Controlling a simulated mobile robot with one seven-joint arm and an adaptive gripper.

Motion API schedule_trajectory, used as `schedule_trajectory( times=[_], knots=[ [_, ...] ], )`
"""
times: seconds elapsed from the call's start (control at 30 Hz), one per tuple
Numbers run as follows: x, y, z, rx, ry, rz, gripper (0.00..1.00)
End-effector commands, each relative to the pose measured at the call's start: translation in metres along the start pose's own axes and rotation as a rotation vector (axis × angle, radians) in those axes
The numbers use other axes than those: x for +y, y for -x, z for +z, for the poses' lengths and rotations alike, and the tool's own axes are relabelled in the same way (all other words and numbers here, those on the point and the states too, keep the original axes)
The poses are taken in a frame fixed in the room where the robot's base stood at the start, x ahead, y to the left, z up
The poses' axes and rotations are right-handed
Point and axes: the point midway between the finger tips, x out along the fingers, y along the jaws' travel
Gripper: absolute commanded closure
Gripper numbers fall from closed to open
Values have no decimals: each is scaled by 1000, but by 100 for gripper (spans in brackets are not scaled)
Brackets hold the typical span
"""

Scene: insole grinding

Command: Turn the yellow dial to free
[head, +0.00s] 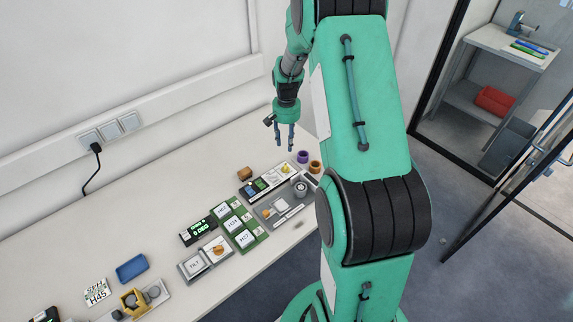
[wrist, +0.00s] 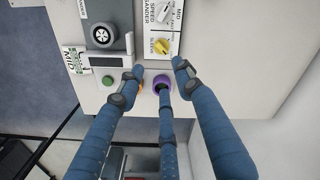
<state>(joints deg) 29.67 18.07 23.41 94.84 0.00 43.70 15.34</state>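A small yellow dial (wrist: 162,46) sits on a white control panel (wrist: 176,30) in the wrist view, below a white dial (wrist: 164,13). The yellow dial also shows small at the panel's far end in the head view (head: 285,169). The lettering beside it is too small to read surely, so its setting is unclear. My gripper (head: 284,145) hangs above the bench, apart from the panel. In the wrist view its blue fingers (wrist: 158,82) are spread, with nothing between them, short of the yellow dial. The middle finger partly covers a purple ring.
The purple ring (head: 303,156) and an orange ring (head: 315,167) stand by the bench edge. A grey unit with a round black-and-white knob (wrist: 101,36) is beside the panel. Bare bench lies behind.

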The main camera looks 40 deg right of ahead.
Motion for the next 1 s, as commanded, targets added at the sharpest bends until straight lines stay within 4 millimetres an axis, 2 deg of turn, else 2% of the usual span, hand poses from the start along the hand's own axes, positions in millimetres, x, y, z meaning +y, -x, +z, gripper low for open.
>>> schedule_trajectory(
  times=[0.17,0.37,1.0],
  knots=[
    [0,-5,0,0,0,0,65],
    [0,-23,0,-2,0,0,65],
    [0,-119,0,-1,0,0,65]
  ],
)
